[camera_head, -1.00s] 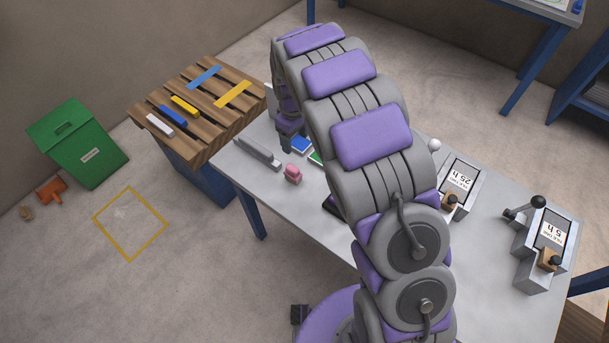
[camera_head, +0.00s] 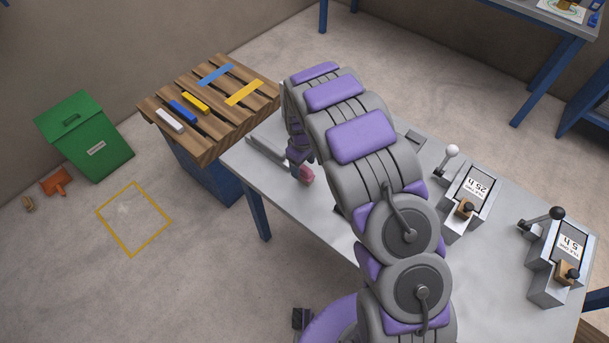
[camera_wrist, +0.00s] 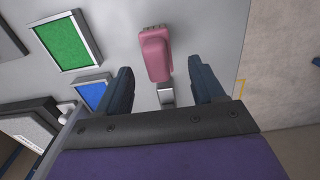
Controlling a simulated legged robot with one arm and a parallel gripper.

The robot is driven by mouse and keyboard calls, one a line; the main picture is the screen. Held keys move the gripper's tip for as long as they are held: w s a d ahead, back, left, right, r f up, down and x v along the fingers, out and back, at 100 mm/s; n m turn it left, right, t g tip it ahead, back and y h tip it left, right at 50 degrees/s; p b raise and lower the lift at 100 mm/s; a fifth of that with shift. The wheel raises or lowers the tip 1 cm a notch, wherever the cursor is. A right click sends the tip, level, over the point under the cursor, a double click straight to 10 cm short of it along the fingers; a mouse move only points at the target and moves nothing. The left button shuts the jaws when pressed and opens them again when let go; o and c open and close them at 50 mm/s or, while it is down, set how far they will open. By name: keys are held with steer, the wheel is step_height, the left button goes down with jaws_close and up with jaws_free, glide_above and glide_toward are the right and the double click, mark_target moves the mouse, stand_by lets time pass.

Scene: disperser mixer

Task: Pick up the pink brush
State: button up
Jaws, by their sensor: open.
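The pink brush (camera_wrist: 156,56) lies on the grey table (camera_wrist: 210,15) in the wrist view, ahead of my fingertips and roughly between their lines. In the head view the pink brush (camera_head: 306,175) shows just below the end of my arm, near the table's edge. My gripper (camera_wrist: 164,82) is open and empty, with one dark finger on each side. In the head view my gripper (camera_head: 299,168) is partly hidden by my own arm. I cannot tell the exact height of the fingers above the table.
A green pad (camera_wrist: 67,43) and a blue pad (camera_wrist: 91,93) lie left of the brush. A grey bar-shaped object (camera_head: 266,152) lies near the table's left end. Two lever devices (camera_head: 466,198) (camera_head: 558,255) stand on the right. A wooden slatted rack (camera_head: 205,98) stands beyond the table's left end.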

mark_target(303, 168)
steer(key=f, duration=0.3)
steer(key=f+b, duration=0.1)
steer(key=shift+s+d+f, duration=0.1)
steer(key=shift+d+f, duration=0.1)
steer(key=shift+d, duration=0.2)
steer(key=shift+d+f, duration=0.1)
steer(key=shift+d, duration=0.3)
steer(key=shift+a+f, duration=0.1)
steer(key=shift+a, duration=0.75)
steer(key=c, duration=0.6)
steer(key=shift+d, duration=0.7)
steer(key=c, duration=0.5)
steer(key=shift+a+r, duration=0.35)
steer(key=shift+a, duration=0.05)
steer(key=shift+a+r, duration=0.15)
steer(key=shift+r, duration=0.15)
steer(key=r, duration=0.1)
steer(key=r+p, duration=0.1)
steer(key=shift+s+r, duration=0.2)
steer(key=shift+r, duration=0.1)
steer(key=s+a+r+p, duration=0.1)
steer(key=s+p, duration=0.1)
steer(key=s, duration=1.3)
steer(key=shift+s+a+r, duration=0.15)
steer(key=shift+s+a, duration=0.05)
steer(key=shift+a, duration=0.1)
